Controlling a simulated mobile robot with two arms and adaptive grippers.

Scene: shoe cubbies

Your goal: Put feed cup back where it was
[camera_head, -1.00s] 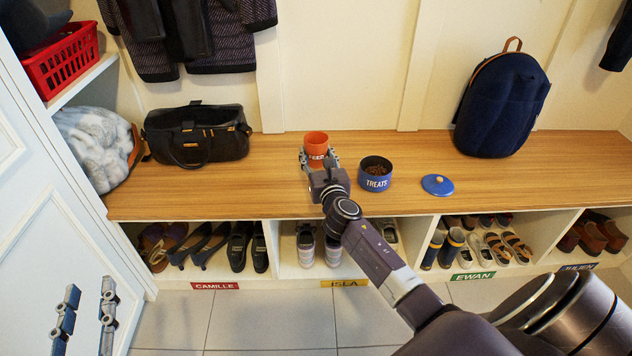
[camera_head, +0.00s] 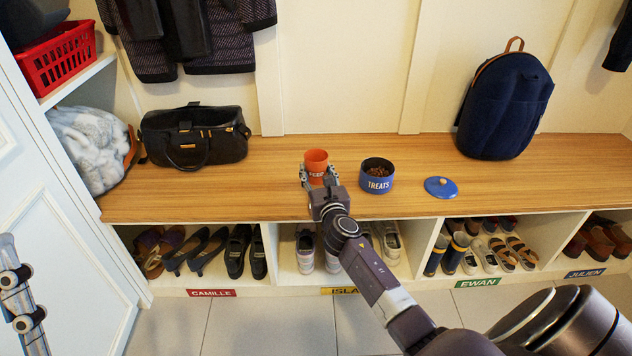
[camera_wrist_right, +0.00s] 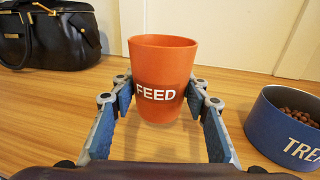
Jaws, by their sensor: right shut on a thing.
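The orange feed cup (camera_head: 316,160), marked FEED, is upright at the wooden bench, left of the treats bowl. My right gripper (camera_head: 318,176) is shut on it. In the right wrist view the feed cup (camera_wrist_right: 162,75) is between the two fingers of my right gripper (camera_wrist_right: 160,92), one on each side. The cup's base is low, at or just above the bench; I cannot tell if it touches. My left gripper (camera_head: 22,305) shows only partly at the lower left edge, away from the bench, and its opening cannot be judged.
A black handbag (camera_head: 195,138) is to the left and a navy backpack (camera_head: 505,105) to the right. Bench (camera_head: 260,185) left of the cup is clear.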

